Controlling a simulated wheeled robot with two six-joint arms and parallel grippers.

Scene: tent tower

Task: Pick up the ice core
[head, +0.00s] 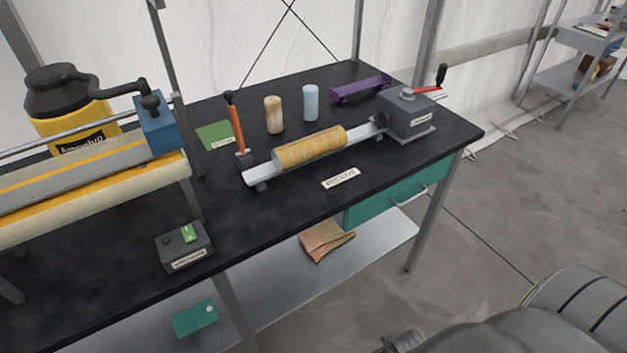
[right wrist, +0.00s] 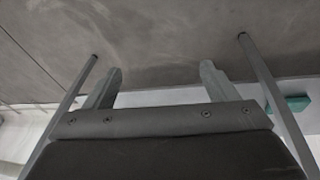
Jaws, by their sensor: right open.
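The ice core (head: 310,103) is a pale blue cylinder standing upright on the black bench top (head: 225,245) in the head view. It stands behind the metal rail, to the right of a brown and cream cylinder (head: 274,116). My right gripper (right wrist: 160,82) shows in the right wrist view with its two fingers wide apart and nothing between them. Grey floor lies beyond the fingers, and the ice core is not in that view. My left gripper is in neither view.
A yellow ridged cylinder (head: 309,149) lies on the rail in front of the ice core. An orange-handled lever (head: 236,122) stands left; a grey crank box (head: 406,114) and purple cradle (head: 360,89) are right. A teal drawer (head: 390,194) hangs under the bench.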

